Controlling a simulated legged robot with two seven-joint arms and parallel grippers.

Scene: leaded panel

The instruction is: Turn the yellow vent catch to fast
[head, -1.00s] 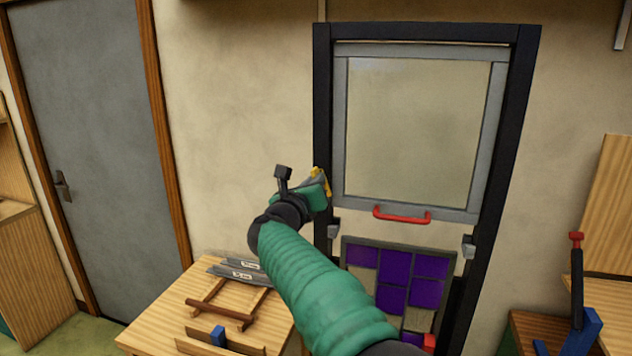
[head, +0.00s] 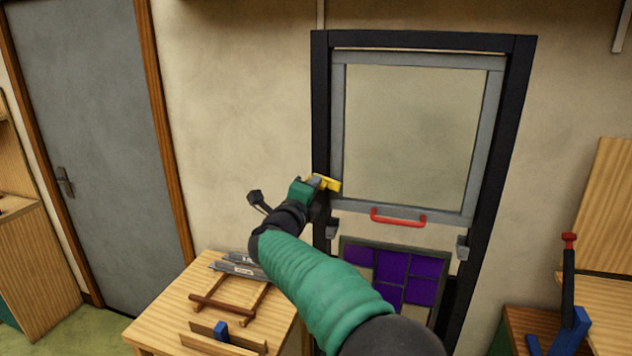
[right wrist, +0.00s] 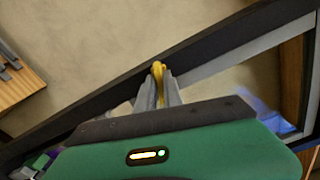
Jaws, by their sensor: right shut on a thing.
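The yellow vent catch (head: 329,183) sits on the left upright of the dark frame, near the lower left of the sash. In the head view it lies nearly level, its free end pointing right over the sash's edge. My right gripper (head: 314,181) is shut on the catch. In the right wrist view the two grey fingertips (right wrist: 158,88) close around the yellow catch (right wrist: 158,70), and only its tip shows between them. Any marks for fast are not visible. My left gripper is not in view.
The grey sash (head: 338,120) has a red handle (head: 398,218) at its bottom. A purple panel (head: 425,264) stands below. A wooden table (head: 160,325) with tools is at the lower left. A blue stand with a red-topped lever (head: 570,290) is at the right.

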